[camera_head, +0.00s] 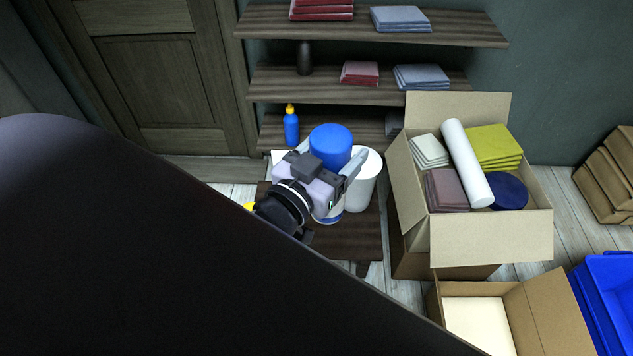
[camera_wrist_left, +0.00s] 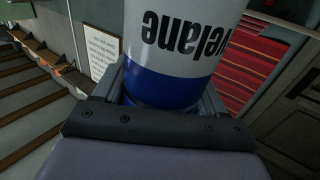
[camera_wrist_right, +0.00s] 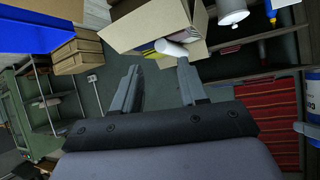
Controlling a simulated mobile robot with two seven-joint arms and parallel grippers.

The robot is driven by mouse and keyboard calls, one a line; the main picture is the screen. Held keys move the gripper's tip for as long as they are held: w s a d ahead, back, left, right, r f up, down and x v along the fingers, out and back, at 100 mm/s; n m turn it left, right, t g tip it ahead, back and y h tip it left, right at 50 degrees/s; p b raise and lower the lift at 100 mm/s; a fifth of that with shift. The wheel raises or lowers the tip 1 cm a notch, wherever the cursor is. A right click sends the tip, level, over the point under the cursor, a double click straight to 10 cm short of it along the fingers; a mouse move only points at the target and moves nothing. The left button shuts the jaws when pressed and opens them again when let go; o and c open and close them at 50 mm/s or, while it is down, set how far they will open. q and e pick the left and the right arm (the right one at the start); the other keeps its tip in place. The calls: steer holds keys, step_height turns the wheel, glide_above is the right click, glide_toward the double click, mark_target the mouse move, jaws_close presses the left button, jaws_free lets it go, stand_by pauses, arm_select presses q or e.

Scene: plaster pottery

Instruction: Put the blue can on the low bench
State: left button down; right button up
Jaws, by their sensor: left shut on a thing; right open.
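The blue can (camera_head: 331,148) has a blue top in the head view. Its white body with dark lettering and a blue band shows in the left wrist view (camera_wrist_left: 165,84). My left gripper (camera_head: 326,168) is shut on it, a finger on each side. The can appears over the low dark wooden bench (camera_head: 352,237), and I cannot tell whether it touches it. My arm hides part of the bench. My right gripper (camera_wrist_right: 160,88) is open and empty in the right wrist view. It does not show in the head view.
A white canister (camera_head: 364,186) stands close to the can's right. A blue bottle (camera_head: 291,127) with a yellow cap is behind left. An open cardboard box (camera_head: 490,238) of cloths and a roll stands right of the bench. Shelves (camera_head: 360,87) are behind. Blue crates (camera_head: 605,290) sit at lower right.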

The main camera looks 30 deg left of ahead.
arm_select(q)
steer(key=f+b, duration=1.3)
steer(key=f, duration=0.1)
steer(key=shift+w+a+f, duration=0.15)
steer(key=shift+w+a, duration=0.05)
steer(key=shift+w, duration=0.05)
steer(key=w+a+f+n+g+y+b, duration=0.2)
steer(key=w+a+f+n+y+b, duration=0.45)
steer(key=w+a+f+y, duration=0.5)
step_height(320, 180, down, 22)
steer(key=a+h+b, duration=0.1)
steer(key=a+b, duration=0.1)
steer(key=b, duration=0.7)
steer(key=shift+w+r+g, duration=0.25)
steer(key=shift+w+g, duration=0.05)
arm_select(e)
steer(key=w+a+f+n+t+y, duration=0.1)
steer(key=a+f+n+t+y, duration=0.1)
steer(key=f, duration=0.9)
steer(key=a+t+y, duration=0.1)
steer(key=a, duration=0.1)
steer(key=shift+w+a+t, duration=0.3)
steer(key=shift+w, duration=0.1)
arm_select(q)
steer(key=shift+h, duration=0.25)
